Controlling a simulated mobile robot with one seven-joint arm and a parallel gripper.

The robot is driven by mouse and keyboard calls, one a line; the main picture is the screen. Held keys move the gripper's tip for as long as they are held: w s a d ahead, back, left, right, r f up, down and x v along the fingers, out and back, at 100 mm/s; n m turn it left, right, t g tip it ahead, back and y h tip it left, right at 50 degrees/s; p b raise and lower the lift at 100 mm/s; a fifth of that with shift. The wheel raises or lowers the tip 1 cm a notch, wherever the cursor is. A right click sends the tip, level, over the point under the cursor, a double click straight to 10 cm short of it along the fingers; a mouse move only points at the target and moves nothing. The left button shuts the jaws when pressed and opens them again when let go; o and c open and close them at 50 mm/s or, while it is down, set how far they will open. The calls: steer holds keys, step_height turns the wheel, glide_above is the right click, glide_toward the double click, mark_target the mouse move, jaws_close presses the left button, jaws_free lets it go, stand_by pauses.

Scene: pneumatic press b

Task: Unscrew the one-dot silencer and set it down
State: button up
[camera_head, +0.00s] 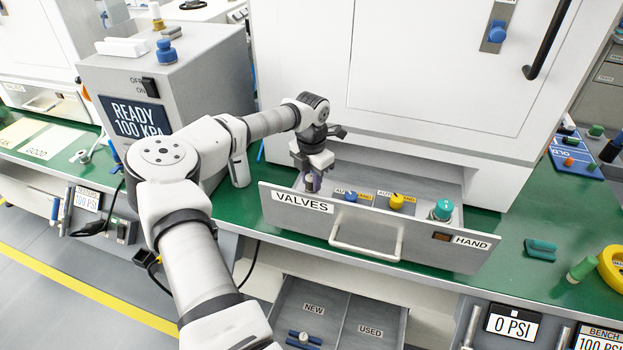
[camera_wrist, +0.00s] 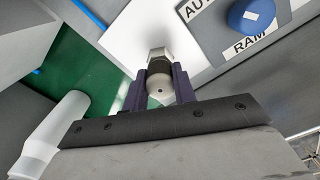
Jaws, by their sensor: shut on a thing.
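The one-dot silencer (camera_wrist: 160,88) is a pale grey round piece with a single dark dot on its end, seen in the wrist view. A metal hex part (camera_wrist: 158,58) shows just beyond it; I cannot tell whether the two are still joined. My gripper (camera_head: 312,183) points down into the left end of the open VALVES drawer (camera_head: 300,222). Its dark fingers are shut on the silencer, one on each side, as the wrist view also shows (camera_wrist: 160,84). In the head view the fingers hide the silencer.
In the drawer, right of my gripper, stand a blue knob (camera_head: 350,196), a yellow knob (camera_head: 396,202) and a teal button (camera_head: 442,210). Below is an open drawer with NEW and USED compartments (camera_head: 345,312); a blue-ended part (camera_head: 303,338) lies in NEW. Green bench (camera_head: 515,225) is partly clear at right.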

steer(key=shift+n, duration=0.9)
steer(key=shift+n, duration=0.8)
steer(key=shift+n+b, duration=0.3)
steer(key=shift+n, duration=0.6)
steer(key=shift+n, duration=0.8)
